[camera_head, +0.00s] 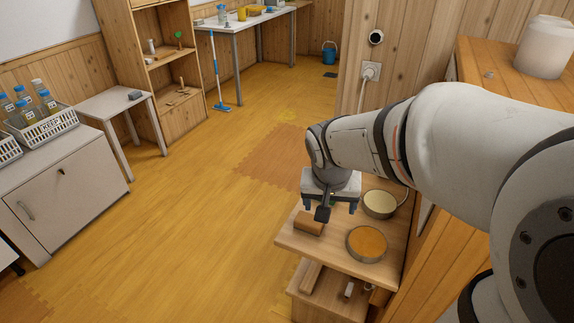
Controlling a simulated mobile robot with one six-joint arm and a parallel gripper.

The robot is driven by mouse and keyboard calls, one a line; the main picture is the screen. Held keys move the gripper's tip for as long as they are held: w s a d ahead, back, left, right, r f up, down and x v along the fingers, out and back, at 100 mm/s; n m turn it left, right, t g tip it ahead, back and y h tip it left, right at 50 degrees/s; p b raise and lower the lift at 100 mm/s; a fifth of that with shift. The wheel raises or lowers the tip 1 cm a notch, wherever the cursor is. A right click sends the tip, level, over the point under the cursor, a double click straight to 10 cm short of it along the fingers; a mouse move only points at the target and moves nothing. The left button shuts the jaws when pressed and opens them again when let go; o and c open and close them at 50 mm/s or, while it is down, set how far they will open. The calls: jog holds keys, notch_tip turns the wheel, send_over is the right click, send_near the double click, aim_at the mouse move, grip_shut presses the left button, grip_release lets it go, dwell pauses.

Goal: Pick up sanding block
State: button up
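A small brown block (308,225), which looks like the sanding block, lies on the wooden shelf unit's top (340,262), near its left edge. My gripper (329,206) points down above the shelf top, behind and slightly right of the block in the picture. Its two blue-grey fingers stand wide apart, and I see nothing between them. A dark part hangs at the front of the gripper, close to the block's right end. I cannot tell the exact height of the fingertips above the top.
A round tin with an orange-brown surface (367,244) and a cream bowl (380,204) stand right of the block. Lower shelves hold a wooden piece (311,277) and small items. A wooden wall and counter (480,120) bound the right side.

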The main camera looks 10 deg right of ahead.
aim_at(310, 219)
jog(key=o, duration=0.5)
jog(key=w+f+m+b, duration=0.1)
jog(key=w+f, duration=0.2)
jog(key=f, duration=0.1)
jog(key=w+a+f+m+b, duration=0.1)
jog(key=w+f+b, duration=0.1)
jog(key=w+f, duration=0.2)
jog(key=w+a+f+m+b, duration=0.1)
jog(key=w+f+b, duration=0.1)
jog(key=w+f, duration=0.1)
jog(key=shift+w+a+f+t+h, duration=0.1)
jog(key=shift+w+f+t+h, duration=0.1)
jog(key=shift+f, duration=0.25)
jog(key=shift+w+a+f+t+h, duration=0.1)
jog(key=shift+f+h, duration=0.1)
jog(key=shift+f, duration=0.2)
jog(key=shift+b+x, duration=0.45)
jog(key=shift+x, duration=0.8)
jog(key=shift+b+x, duration=0.35)
jog(key=shift+x, duration=2.3)
